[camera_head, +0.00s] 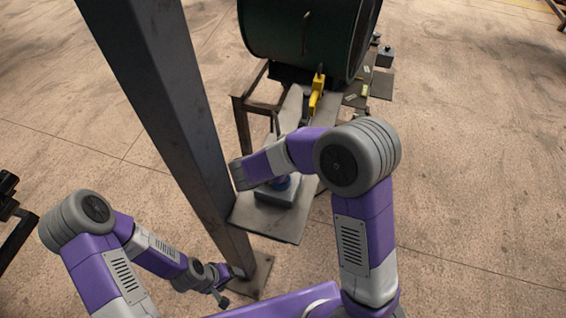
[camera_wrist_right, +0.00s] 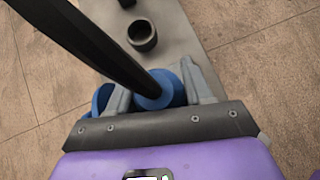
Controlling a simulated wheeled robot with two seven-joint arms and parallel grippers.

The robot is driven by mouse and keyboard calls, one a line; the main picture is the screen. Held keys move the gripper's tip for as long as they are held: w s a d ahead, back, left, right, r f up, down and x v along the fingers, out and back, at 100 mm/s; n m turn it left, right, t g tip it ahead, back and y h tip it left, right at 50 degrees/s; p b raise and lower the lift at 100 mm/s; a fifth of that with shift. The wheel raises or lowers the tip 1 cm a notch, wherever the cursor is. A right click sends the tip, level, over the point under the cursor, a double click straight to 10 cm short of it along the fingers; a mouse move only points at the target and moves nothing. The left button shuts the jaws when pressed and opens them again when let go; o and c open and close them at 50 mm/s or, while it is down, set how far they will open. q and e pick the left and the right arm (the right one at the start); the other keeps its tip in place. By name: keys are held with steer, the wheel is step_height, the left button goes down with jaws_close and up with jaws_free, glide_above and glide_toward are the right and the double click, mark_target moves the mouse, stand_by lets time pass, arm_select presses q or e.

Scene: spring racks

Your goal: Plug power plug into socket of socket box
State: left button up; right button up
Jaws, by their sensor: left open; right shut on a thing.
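The power plug (camera_wrist_right: 162,92) is blue with a thick black cable (camera_wrist_right: 95,45). In the right wrist view my right gripper (camera_wrist_right: 157,82) is shut on it. A dark round ring (camera_wrist_right: 142,36), which may be a socket, lies apart ahead of the plug on a grey surface. In the head view a grey box (camera_head: 283,196), probably the socket box, sits on the plate with blue above it, partly hidden by my right arm. My right gripper's fingers are hidden there. My left gripper (camera_head: 229,285) is open and empty, low by the post's foot.
A grey steel post (camera_head: 160,90) stands between my arms. A large dark green drum (camera_head: 300,30) rests on a metal stand behind the plate (camera_head: 268,226). A yellow tool (camera_head: 317,95) is in front of the drum. The floor at right is clear.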

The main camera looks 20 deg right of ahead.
steer(key=shift+f+b, duration=0.45)
steer(key=shift+f, duration=0.15)
steer(key=o, duration=1.2)
steer(key=shift+s+r, duration=0.1)
steer(key=p+v, duration=0.1)
steer(key=v, duration=0.6)
steer(key=shift+a+r, duration=0.15)
